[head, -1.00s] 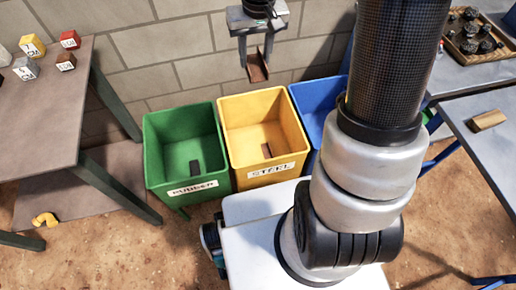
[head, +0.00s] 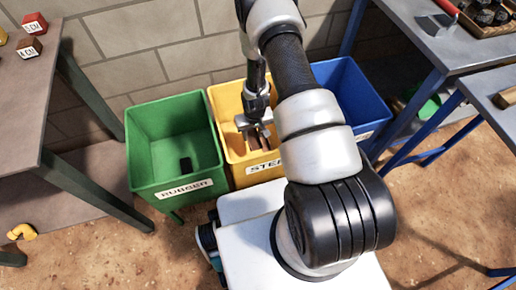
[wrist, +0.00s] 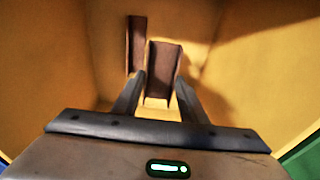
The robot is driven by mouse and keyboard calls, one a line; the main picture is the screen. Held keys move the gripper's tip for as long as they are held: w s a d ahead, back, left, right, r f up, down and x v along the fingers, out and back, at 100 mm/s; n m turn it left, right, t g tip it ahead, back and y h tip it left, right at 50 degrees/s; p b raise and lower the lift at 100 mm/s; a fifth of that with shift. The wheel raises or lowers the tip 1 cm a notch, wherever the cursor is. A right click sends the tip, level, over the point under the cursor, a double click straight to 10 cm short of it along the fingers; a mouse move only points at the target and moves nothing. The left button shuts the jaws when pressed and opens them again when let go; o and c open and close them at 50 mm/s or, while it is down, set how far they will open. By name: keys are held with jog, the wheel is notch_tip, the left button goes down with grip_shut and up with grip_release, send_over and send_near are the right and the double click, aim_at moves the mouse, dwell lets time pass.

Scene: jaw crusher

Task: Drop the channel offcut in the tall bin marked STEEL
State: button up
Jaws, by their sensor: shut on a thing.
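The yellow bin marked STEEL (head: 238,172) stands between a green bin and a blue bin. My gripper (head: 254,126) points down into its mouth. In the wrist view my gripper (wrist: 157,92) is shut on the brown channel offcut (wrist: 163,70), which sits between the two fingertips with yellow bin walls around it. A second brown piece (wrist: 136,44) lies deeper in the bin, beyond the held offcut. In the head view my arm hides the right part of the bin and its label.
The green bin marked RUBBER (head: 172,142) is close on the left, with a dark piece inside. The blue bin (head: 350,98) is close on the right. A block wall (head: 160,50) stands behind. Tables flank both sides, and a yellow elbow piece (head: 22,232) lies low at left.

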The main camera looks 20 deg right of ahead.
notch_tip(320, 180, down, 11)
jog(key=b, duration=0.3)
jog(key=shift+s, duration=0.1)
jog(key=shift+f, duration=0.15)
jog(key=o, duration=1.3)
